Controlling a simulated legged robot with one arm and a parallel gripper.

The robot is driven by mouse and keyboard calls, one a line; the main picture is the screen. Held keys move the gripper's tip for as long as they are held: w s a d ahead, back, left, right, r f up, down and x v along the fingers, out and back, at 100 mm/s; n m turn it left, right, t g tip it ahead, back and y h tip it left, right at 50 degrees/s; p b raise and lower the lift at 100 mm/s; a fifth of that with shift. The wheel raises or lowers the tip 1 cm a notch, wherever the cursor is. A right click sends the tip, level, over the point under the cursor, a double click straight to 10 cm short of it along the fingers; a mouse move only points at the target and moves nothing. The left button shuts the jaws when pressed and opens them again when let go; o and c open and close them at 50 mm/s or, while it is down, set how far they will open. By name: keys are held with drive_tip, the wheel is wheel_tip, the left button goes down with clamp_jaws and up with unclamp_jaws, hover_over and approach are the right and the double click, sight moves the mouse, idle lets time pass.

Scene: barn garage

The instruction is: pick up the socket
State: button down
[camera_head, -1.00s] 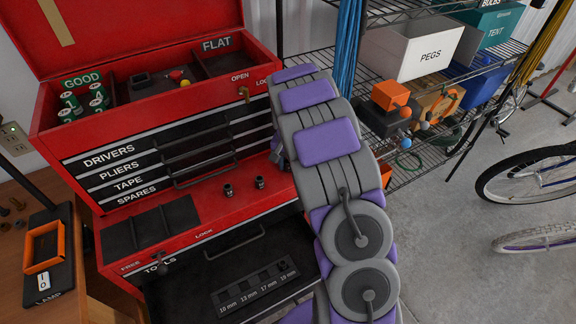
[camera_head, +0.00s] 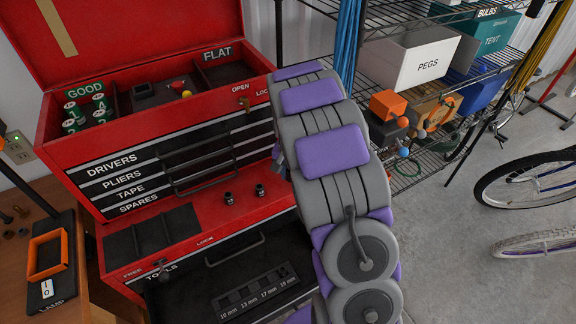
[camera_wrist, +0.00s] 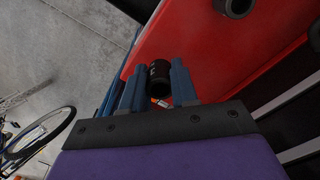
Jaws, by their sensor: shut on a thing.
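In the wrist view, the blue fingers of my gripper (camera_wrist: 158,88) are shut on a dark cylindrical socket (camera_wrist: 158,80) with pale marks on its side. It is over or against the red ledge; whether it touches is unclear. In the head view my own arm hides the gripper and this socket. Two other dark sockets stand upright on the red ledge, a left one (camera_head: 229,199) and a right one (camera_head: 260,191). One loose socket also shows at the top of the wrist view (camera_wrist: 236,5).
The red tool chest (camera_head: 255,210) has labelled drawers and an open lid. Below the ledge, an open drawer holds a socket rack (camera_head: 254,292) marked 10 to 19 mm. A wire shelf with a white PEGS box (camera_head: 410,55) stands right.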

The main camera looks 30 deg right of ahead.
drive_tip(key=s+a+r+p, duration=0.1)
drive_tip(key=s+a, duration=0.2)
drive_tip(key=s, duration=0.8)
drive_tip(key=shift+s+a+p, duration=0.2)
drive_tip(key=shift+s+p, duration=0.15)
drive_tip(key=shift+p, duration=0.05)
drive_tip(key=shift+r, duration=0.1)
drive_tip(key=w+a+r+n, duration=0.2)
drive_tip(key=w+a+n, duration=0.2)
drive_tip(key=w+a, duration=0.2)
drive_tip(key=w+a+r+n, duration=0.3)
drive_tip(key=w+a+n, duration=0.1)
drive_tip(key=w+a, duration=0.2)
drive_tip(key=shift+r, duration=0.3)
drive_tip(key=shift+d, duration=0.1)
